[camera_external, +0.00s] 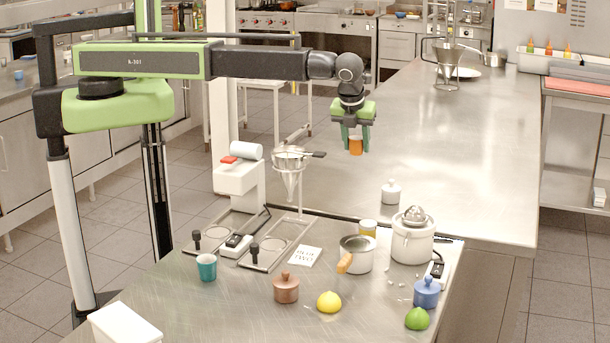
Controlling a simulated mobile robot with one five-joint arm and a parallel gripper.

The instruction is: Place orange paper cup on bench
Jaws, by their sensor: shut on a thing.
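The orange paper cup (355,146) is held between the green fingers of my gripper (355,138). My gripper points down and is shut on the cup. The cup looks upright and hangs in the air, in front of the left edge of the long steel bench (470,150) in the picture. Its exact height above the bench is hard to tell. The fingers hide the cup's sides.
The near counter holds a teal cup (206,267), a brown jar (286,288), a lemon (329,302), a lime (417,318), a blue jar (427,292), a pot (358,254) and a juicer (412,238). A white jar (391,193) stands on the bench, whose middle is clear.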

